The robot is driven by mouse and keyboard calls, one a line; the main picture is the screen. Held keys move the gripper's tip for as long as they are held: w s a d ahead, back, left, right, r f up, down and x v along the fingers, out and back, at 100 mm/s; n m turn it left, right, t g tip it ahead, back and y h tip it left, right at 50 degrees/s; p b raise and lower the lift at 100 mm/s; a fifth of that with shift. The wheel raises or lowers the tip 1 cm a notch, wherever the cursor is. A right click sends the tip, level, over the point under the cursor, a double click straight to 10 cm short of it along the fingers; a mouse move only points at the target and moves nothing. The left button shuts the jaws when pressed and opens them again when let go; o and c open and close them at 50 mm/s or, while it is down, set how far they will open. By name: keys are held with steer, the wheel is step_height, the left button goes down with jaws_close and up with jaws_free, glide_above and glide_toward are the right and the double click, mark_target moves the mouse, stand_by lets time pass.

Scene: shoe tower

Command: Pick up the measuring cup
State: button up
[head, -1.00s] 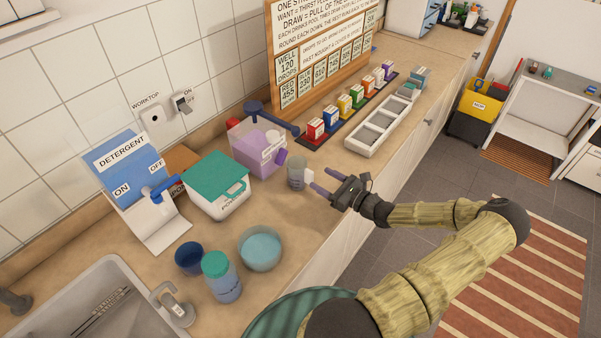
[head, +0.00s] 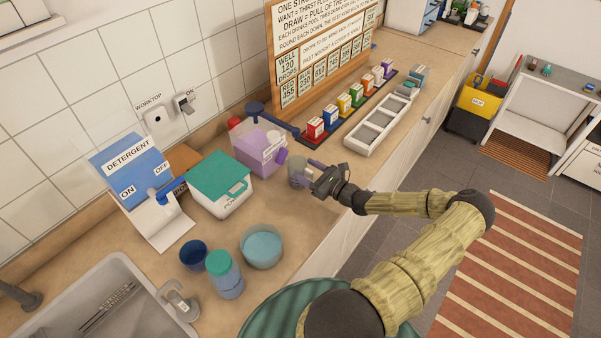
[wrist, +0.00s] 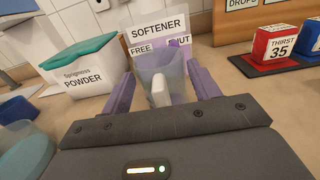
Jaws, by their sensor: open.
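The measuring cup looks like a small, grey, see-through cup (head: 295,174) standing on the worktop in front of the purple softener container. In the wrist view the cup (wrist: 150,64) is upright, with a white block-like part (wrist: 160,93), perhaps its handle, facing me. My gripper (head: 308,173) is open at the cup's right side. In the wrist view the purple fingers of my gripper (wrist: 163,82) lie left and right of the cup and its white part. I cannot tell whether either finger touches it.
The softener container (head: 260,148) stands close behind the cup. The powder box (head: 220,190) with a green lid is to the left. A blue bowl (head: 261,248), a dark blue cup (head: 193,255) and a green-lidded bottle (head: 226,278) stand nearer. A white slotted tray (head: 375,130) lies to the right.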

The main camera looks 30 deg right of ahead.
stand_by(0.4)
steer(key=c, duration=1)
step_height(320, 180, up, 10)
steer(key=shift+b, duration=1.1)
steer(key=shift+s+f, duration=0.1)
